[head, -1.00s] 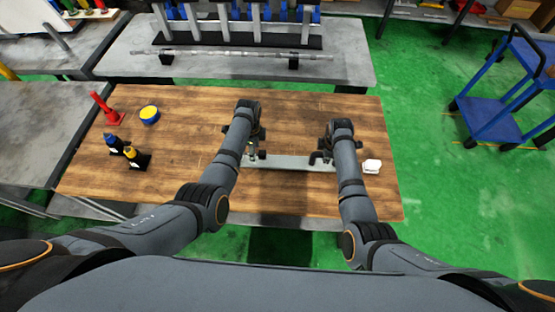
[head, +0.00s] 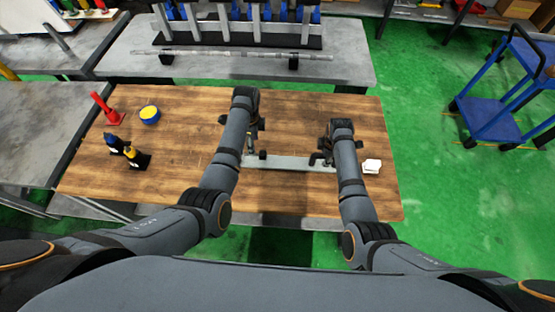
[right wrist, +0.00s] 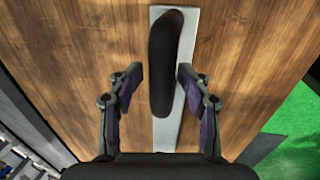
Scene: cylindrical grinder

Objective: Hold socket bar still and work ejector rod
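The socket bar (head: 290,162), a flat grey strip, lies on the wooden table between my two arms. A dark fitting (head: 262,154) shows at its left end. My right gripper (head: 321,157) is at the bar's right end. In the right wrist view the fingers of my right gripper (right wrist: 161,77) are apart, one on each side of a long black handle-like part (right wrist: 165,55) above the bar (right wrist: 165,132); a gap shows at the left finger. My left gripper (head: 254,130) is over the bar's left end, mostly hidden by its arm. I cannot pick out the ejector rod.
A white block (head: 372,166) sits right of my right arm. A blue and yellow round tin (head: 150,115), a red item (head: 113,117) and small dark bottles (head: 131,156) stand at the left. The table's middle back is clear. A blue cart (head: 495,105) stands at the right.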

